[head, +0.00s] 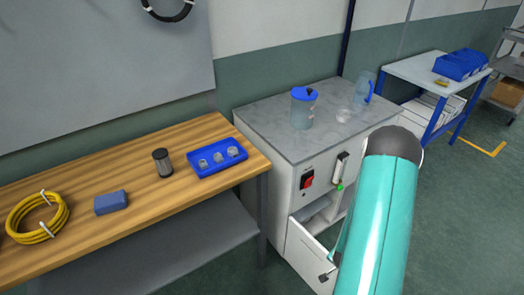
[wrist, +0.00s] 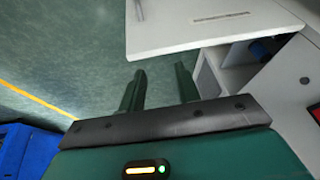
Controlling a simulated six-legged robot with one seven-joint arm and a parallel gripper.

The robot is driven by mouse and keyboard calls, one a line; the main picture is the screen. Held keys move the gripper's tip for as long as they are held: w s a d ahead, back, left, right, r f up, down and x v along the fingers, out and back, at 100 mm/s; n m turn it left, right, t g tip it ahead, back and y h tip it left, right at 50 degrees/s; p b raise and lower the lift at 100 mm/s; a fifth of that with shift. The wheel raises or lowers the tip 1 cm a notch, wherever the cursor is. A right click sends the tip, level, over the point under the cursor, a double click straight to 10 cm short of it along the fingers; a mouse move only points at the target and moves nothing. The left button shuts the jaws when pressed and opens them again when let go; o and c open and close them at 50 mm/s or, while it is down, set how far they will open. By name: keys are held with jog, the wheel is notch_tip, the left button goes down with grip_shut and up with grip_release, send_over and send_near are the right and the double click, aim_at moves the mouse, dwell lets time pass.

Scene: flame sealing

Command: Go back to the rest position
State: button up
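My gripper (wrist: 160,88) shows in the wrist view with its two dark green fingers apart and nothing between them. Beyond the fingers are green floor and the open white door (wrist: 205,25) of the cabinet. In the head view my teal arm reaches down at the right, in front of the grey-topped cabinet (head: 268,115), and the gripper itself is out of sight there. The cabinet's lower door (head: 310,258) hangs open. A red switch (head: 307,178) and a lever with a green light (head: 340,165) are on its front.
A blue-lidded jug (head: 303,108) and a clear jug (head: 364,88) stand on the cabinet. The wooden bench (head: 110,225) holds a blue tray (head: 217,172), a dark cylinder (head: 163,163), a blue block (head: 111,202) and a yellow hose coil (head: 37,217). A blue-legged table (head: 425,72) stands at the back right.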

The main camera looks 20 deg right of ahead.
jog(key=w+a+r+n+t+y, duration=0.15)
jog(key=w+a+r, duration=0.25)
jog(key=r, duration=0.6)
jog(key=w+a+r+n, duration=0.3)
jog(key=a+r, duration=0.2)
jog(key=r, duration=0.4)
jog(key=w+a+r+n+t+y, duration=0.15)
jog(key=w+a+r, duration=0.25)
jog(key=r, duration=0.6)
jog(key=s+a+r+n, duration=0.3)
jog(key=s+a+r, duration=0.4)
jog(key=r, duration=0.3)
jog(key=s+a+r+n, duration=0.4)
jog(key=s+a+r, duration=0.3)
jog(key=a+r, duration=0.1)
jog(key=shift+s+r+y, duration=0.3)
jog(key=shift+s+r, duration=0.05)
jog(key=shift+r, duration=0.5)
jog(key=shift+s+d, duration=0.1)
jog(key=shift+d, duration=0.05)
